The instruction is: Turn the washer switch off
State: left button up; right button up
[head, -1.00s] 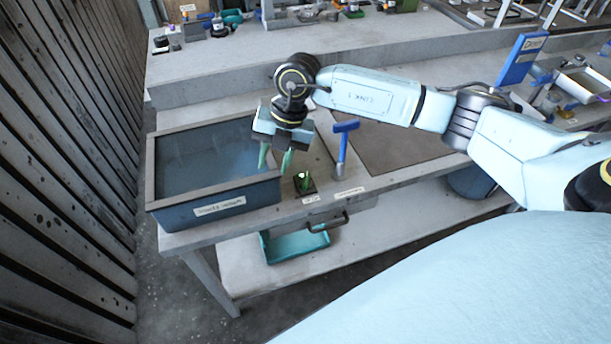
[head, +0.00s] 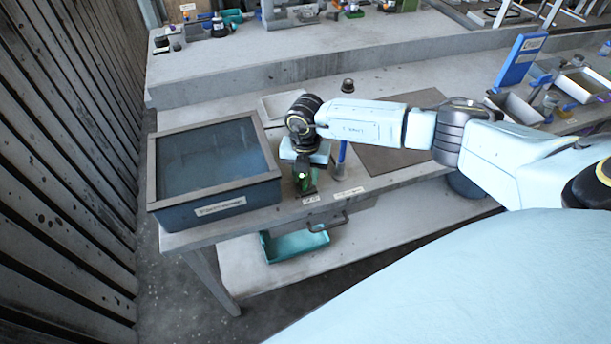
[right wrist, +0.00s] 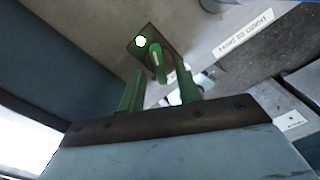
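The washer (head: 212,211) is a dark blue box with a framed, glassy top and a white front label, at the left of the bench. Its switch (head: 309,194) is a small dark plate on the bench just right of the washer. In the right wrist view the switch plate (right wrist: 135,45) carries a lit, bright green-white lamp (right wrist: 140,41) and a green lever (right wrist: 157,66). My right gripper (head: 303,180) is over the switch, pointing down, and partly hides it. In the wrist view its green fingers (right wrist: 160,88) are apart, with the lever just beyond the gap between them; contact is unclear. My left gripper is out of view.
A blue-handled tool (head: 341,160) stands right of the gripper, partly behind my arm. A dark mat (head: 405,155) lies further right. A teal tray (head: 296,244) is on the lower shelf. A slatted wall (head: 70,170) borders the left side.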

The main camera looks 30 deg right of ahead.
jog(key=shift+f, duration=0.6)
grip_shut()
